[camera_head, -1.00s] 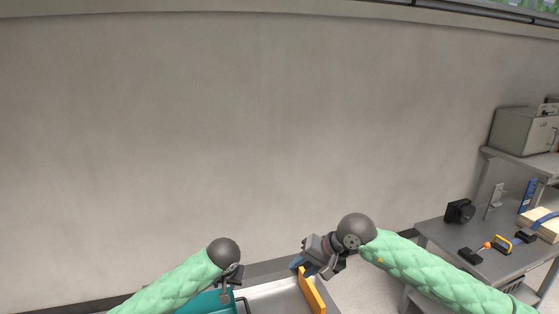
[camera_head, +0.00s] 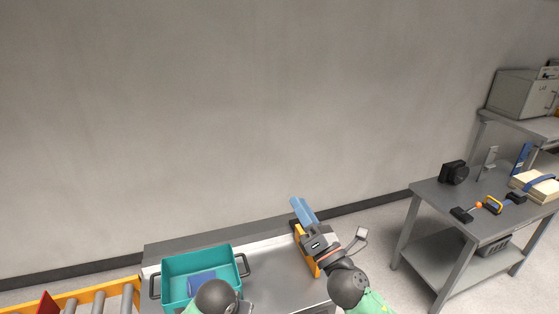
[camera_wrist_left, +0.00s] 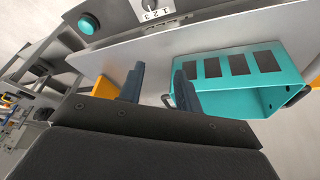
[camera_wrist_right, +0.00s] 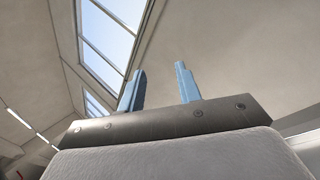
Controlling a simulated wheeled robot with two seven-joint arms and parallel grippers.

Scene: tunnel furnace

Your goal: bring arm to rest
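My right gripper (camera_head: 303,212) is raised above the right end of the metal table, over the yellow bar, with its blue fingers pointing up and toward the wall. In the right wrist view its two fingers (camera_wrist_right: 160,88) stand apart with nothing between them. My left arm shows at the bottom of the head view, in front of the teal bin, and its fingers are hidden there. In the left wrist view my left gripper (camera_wrist_left: 158,85) has its dark blue fingers apart and empty, with the teal bin (camera_wrist_left: 245,98) close beside the right finger.
The teal bin (camera_head: 205,253) stands on the metal table (camera_head: 275,262) and holds a blue item (camera_head: 201,283). A yellow bar (camera_head: 307,250) edges the table's right side. A roller conveyor (camera_head: 95,297) is at left. A grey workbench (camera_head: 433,205) with tools stands at right.

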